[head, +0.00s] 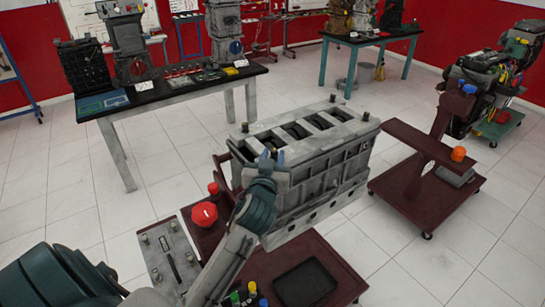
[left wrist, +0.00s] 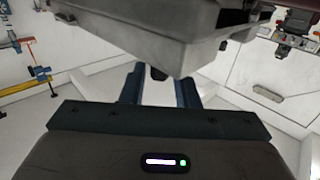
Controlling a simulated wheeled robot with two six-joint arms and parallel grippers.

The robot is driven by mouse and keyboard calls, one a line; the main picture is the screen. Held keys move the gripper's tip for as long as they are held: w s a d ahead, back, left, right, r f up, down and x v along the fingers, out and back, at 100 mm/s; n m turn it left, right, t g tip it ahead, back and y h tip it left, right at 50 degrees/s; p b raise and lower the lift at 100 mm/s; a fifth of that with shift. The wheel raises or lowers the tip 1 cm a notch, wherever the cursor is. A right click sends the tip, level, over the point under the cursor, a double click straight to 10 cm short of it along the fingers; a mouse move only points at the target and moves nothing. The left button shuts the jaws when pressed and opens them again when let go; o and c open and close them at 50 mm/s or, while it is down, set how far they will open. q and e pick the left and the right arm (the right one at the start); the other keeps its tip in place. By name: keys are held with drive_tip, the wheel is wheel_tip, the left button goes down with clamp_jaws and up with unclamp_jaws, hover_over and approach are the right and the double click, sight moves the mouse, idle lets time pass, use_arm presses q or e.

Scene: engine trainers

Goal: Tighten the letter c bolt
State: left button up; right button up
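The grey engine block (head: 320,165) stands on a dark red stand in the middle of the head view. Dark bolts stand up at its top corners: one at the left corner (head: 245,127), one at the back (head: 333,98) and one at the right (head: 366,116). No letter c is readable. My left gripper (head: 271,157) is at the block's near top corner, its blue fingers pointing up in the picture. In the left wrist view its fingers (left wrist: 160,92) are apart, with a dark bolt end (left wrist: 158,73) showing between their tips. Contact cannot be told. My right gripper is out of view.
A red emergency-type button (head: 204,214), a grey panel (head: 168,258) and a black tray (head: 304,284) lie near the block's stand. A workbench (head: 180,92) is behind left. A dark red cart (head: 425,190) stands to the right, with open floor between.

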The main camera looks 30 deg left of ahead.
use_arm(q)
clamp_jaws()
drive_tip(key=shift+a+m+h, duration=0.1)
drive_tip(key=shift+m+h, duration=0.2)
drive_tip(key=m+h, duration=0.1)
drive_tip(key=m+t+h+p, duration=0.1)
drive_tip(key=h, duration=0.1)
drive_tip(key=m+h, duration=0.1)
drive_tip(key=h, duration=0.1)
drive_tip(key=shift+s+a+r, duration=0.1)
drive_tip(key=shift+s+a, duration=0.05)
drive_tip(key=shift+a, duration=0.25)
drive_tip(key=shift+m+h, duration=0.6)
drive_tip(key=shift+h, duration=0.1)
drive_tip(key=shift+a+f+m+h, duration=0.2)
drive_tip(key=shift+m+h, duration=0.4)
drive_tip(key=shift+h, duration=0.3)
drive_tip(key=m+h+b, duration=0.1)
drive_tip(key=h+b, duration=0.1)
drive_tip(key=b, duration=0.1)
drive_tip(key=m+h+b, duration=0.1)
drive_tip(key=h+b, duration=0.1)
drive_tip(key=b, duration=0.2)
drive_tip(key=shift+a+f+m+g, duration=0.1)
drive_tip(key=shift+a+m+g, duration=0.1)
drive_tip(key=shift+m+g, duration=0.15)
drive_tip(key=shift+r+m+h+b, duration=0.25)
drive_tip(key=shift+h+b, duration=0.35)
drive_tip(key=shift+b, duration=0.35)
